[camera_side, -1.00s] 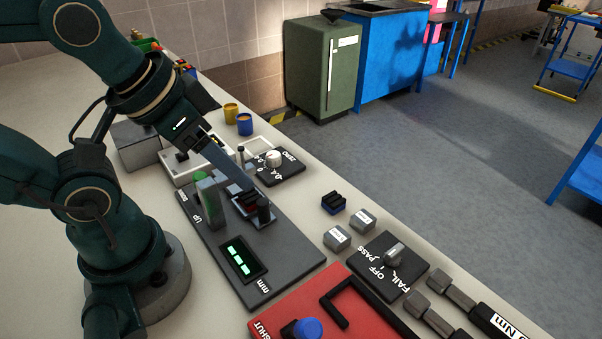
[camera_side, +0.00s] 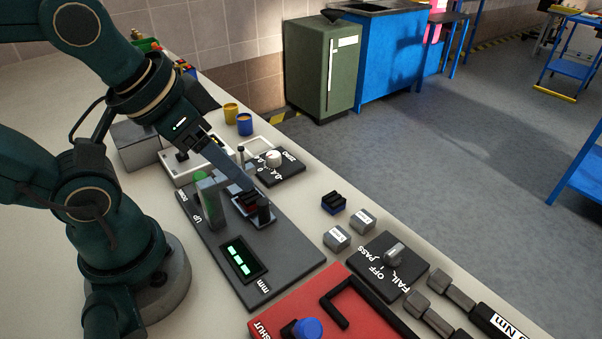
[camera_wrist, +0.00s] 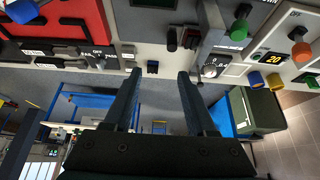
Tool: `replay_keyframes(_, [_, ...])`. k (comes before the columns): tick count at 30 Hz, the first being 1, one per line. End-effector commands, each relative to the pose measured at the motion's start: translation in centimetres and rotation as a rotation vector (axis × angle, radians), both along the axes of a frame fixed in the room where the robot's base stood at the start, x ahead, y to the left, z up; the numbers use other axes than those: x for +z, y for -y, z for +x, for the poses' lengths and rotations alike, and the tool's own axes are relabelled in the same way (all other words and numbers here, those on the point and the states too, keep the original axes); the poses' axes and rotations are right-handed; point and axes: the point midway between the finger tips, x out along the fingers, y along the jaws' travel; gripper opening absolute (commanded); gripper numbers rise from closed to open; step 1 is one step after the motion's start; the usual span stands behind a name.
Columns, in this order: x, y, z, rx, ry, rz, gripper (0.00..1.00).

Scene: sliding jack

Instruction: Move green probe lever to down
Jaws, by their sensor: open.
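The green probe lever (camera_side: 200,176) shows as a green knob at the far left end of a dark panel (camera_side: 276,262), close to the small label beyond the UP mark. A grey-green upright post stands in front of it and hides part of it. In the wrist view the green knob (camera_wrist: 238,33) is at the upper right, outside the fingers. My gripper (camera_wrist: 158,75) is open, with nothing held between its fingers. In the side view my gripper (camera_side: 246,188) reaches over the panel to the right of the lever, near a dark block with red on it.
A lit display (camera_side: 243,259) sits on the same panel. A dial box (camera_side: 275,160) and two cups (camera_side: 245,124) stand beyond. Small blocks (camera_side: 337,238), a PASS/FAIL switch (camera_side: 394,255) and a red panel (camera_side: 300,305) lie to the right and front.

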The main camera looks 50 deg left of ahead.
Motion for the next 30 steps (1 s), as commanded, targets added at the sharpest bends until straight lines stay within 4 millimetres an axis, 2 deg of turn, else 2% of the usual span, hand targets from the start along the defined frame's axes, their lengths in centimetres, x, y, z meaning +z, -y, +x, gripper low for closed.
replay_keyframes(2, [0.0,0.0,0.0,0.0,0.0,0.0,0.57])
replay_keyframes(3, [0.0,0.0,0.0,0.001,0.0,0.0,0.62])
replay_keyframes(8, [0.2,0.1,-0.5,0.065,-0.033,-0.04,0.62])
replay_keyframes(14, [0.7,-1.3,-0.1,0.353,-0.216,-0.142,0.62])
replay_keyframes(20, [0.4,-4.8,0.9,0.736,-0.437,-0.263,0.62])
replay_keyframes(24, [-0.5,-8.0,1.4,1.004,-0.589,-0.369,0.62])
replay_keyframes(30, [-2.3,-12.3,0.9,1.269,-0.737,-0.507,0.62])
